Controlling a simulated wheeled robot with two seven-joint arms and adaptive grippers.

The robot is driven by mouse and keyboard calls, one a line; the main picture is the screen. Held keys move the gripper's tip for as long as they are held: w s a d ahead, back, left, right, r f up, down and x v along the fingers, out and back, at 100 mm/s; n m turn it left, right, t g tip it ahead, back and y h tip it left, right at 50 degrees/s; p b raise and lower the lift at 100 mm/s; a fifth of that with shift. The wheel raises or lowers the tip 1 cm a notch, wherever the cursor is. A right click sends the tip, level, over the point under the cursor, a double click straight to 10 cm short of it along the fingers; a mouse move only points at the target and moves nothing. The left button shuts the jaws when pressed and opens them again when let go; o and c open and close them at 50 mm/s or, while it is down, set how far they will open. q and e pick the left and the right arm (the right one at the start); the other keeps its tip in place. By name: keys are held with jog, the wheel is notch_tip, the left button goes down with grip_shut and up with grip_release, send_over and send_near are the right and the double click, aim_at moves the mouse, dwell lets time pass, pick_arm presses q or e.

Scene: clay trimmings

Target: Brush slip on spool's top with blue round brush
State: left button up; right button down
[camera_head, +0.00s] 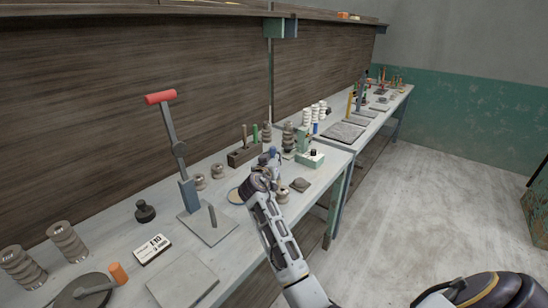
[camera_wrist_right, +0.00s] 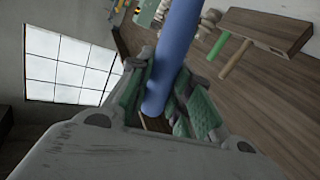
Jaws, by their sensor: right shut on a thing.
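My right gripper (camera_head: 268,168) is over the middle of the near bench. In the wrist view its green-padded fingers (camera_wrist_right: 168,92) are shut on a smooth blue round handle (camera_wrist_right: 175,45), which I take for the blue brush. The brush tip is hidden in both views. Small grey-brown spools (camera_head: 200,183) (camera_head: 217,171) stand left of the gripper, and another spool-like piece (camera_head: 283,194) shows just right of it, partly covered. I cannot tell which spool the task means. My left gripper is out of view.
A wooden holder (camera_head: 243,156) with upright handles stands behind the gripper. A red-handled lever tool (camera_head: 178,147) rises at the left. A green device (camera_head: 310,158), ringed stacks (camera_head: 68,242) and flat plates (camera_head: 183,285) occupy the bench. Bare benchtop shows between them.

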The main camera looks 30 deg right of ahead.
jog(key=shift+f+b, duration=0.3)
dwell(0.6)
jog(key=shift+r, duration=0.4)
dwell(0.4)
jog(key=shift+s+a, duration=0.1)
jog(key=shift+a, duration=0.05)
dwell(0.3)
jog(key=shift+s+a, duration=0.5)
jog(key=shift+s, duration=0.05)
jog(key=shift+s+a, duration=0.1)
jog(key=shift+a, duration=0.05)
dwell(0.4)
jog(key=shift+f+b, duration=0.1)
jog(key=shift+b, duration=0.2)
jog(key=shift+f+b, duration=0.3)
jog(key=shift+b, duration=0.05)
dwell(0.7)
